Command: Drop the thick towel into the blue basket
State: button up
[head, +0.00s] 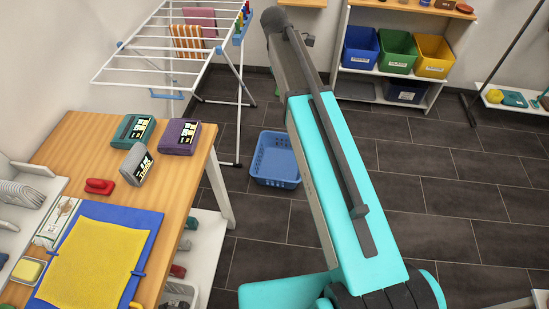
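A blue basket (276,182) with slotted walls stands on the floor in the middle, just left of my arm; it looks empty. Several cloths could be the thick towel, and I cannot tell which it is. A yellow cloth (92,262) lies flat on a blue board (146,222) on the wooden table at lower left. An orange striped cloth (187,43) and a pink cloth (200,20) hang on the white drying rack (135,62). My turquoise arm rises through the middle of the view, but my gripper does not show.
The wooden table (70,140) carries boxes (178,136), a red-handled item (99,186) and a yellow sponge-like block (27,270). Blue (361,48), green (397,51) and yellow (434,55) bins stand on a back shelf. The dark tiled floor at right is clear.

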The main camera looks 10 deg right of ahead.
aim_at(283, 166)
jog(key=z, duration=0.05)
jog(key=i, duration=1.05)
